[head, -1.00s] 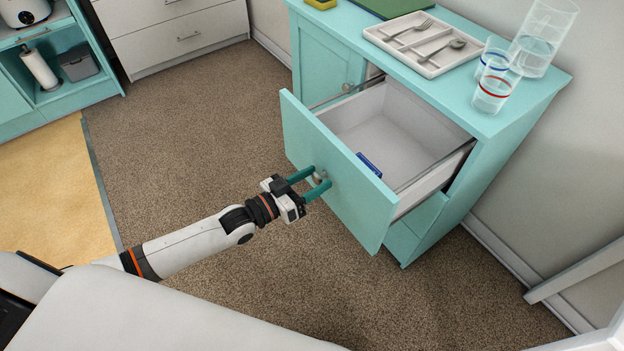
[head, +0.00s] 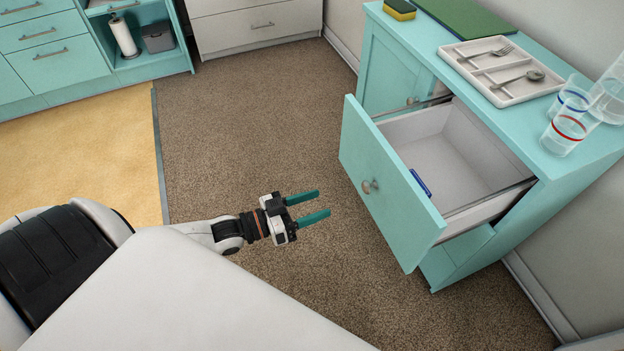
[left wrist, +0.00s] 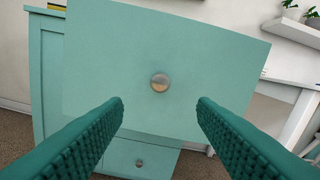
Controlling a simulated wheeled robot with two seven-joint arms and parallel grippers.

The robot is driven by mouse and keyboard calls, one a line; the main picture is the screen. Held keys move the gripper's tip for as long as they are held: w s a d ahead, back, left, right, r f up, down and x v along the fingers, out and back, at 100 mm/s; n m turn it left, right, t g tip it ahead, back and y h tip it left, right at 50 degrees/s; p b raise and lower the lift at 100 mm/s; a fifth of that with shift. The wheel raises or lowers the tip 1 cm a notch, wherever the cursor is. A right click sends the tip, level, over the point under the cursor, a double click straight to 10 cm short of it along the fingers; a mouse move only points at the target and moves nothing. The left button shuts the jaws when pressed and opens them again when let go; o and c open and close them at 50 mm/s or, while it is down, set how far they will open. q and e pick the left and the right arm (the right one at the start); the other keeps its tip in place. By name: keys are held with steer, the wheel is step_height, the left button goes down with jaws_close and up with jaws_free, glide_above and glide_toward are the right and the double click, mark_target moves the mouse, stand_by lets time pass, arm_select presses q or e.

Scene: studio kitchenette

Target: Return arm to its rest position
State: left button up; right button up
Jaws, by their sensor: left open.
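My left gripper (head: 318,206) is open and empty in the head view, with its two green fingers apart above the brown carpet. It is to the left of the open drawer (head: 392,185) and clear of it. The drawer's round knob (head: 370,186) is free, with a gap between it and my fingertips. In the left wrist view the knob (left wrist: 160,82) shows ahead, between and beyond the two fingers (left wrist: 160,110). My right gripper is in neither view.
The teal cabinet (head: 395,75) carries a cutlery tray (head: 497,92), two glasses, a larger clear vessel, a sponge (head: 400,9) and a green board (head: 462,15). A blue item (head: 421,183) lies in the drawer. The carpet (head: 245,110) left of the drawer is clear.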

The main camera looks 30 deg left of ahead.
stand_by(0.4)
arm_select(q)
steer(key=s+f+n+g+y, duration=0.1)
steer(key=s+f+g+y, duration=0.35)
steer(key=f, duration=0.85)
steer(key=s+f+n+g+y, duration=0.1)
steer(key=s+f+g+y, duration=0.35)
steer(key=f, duration=0.95)
steer(key=s+d+f+g+y, duration=0.1)
steer(key=s+d+f+g, duration=0.15)
steer(key=s+f, duration=0.4)
steer(key=s+a+r+g+p, duration=0.1)
steer(key=s+r+p, duration=0.1)
steer(key=s+p, duration=0.5)
steer(key=s+a+r+g+p, duration=0.1)
steer(key=s+a+r+p, duration=0.1)
steer(key=s+p, duration=0.5)
steer(key=s, duration=0.2)
steer(key=shift+s+a+r+y+p, duration=0.2)
steer(key=shift+s+y+p, duration=0.1)
steer(key=shift+s+p, duration=0.1)
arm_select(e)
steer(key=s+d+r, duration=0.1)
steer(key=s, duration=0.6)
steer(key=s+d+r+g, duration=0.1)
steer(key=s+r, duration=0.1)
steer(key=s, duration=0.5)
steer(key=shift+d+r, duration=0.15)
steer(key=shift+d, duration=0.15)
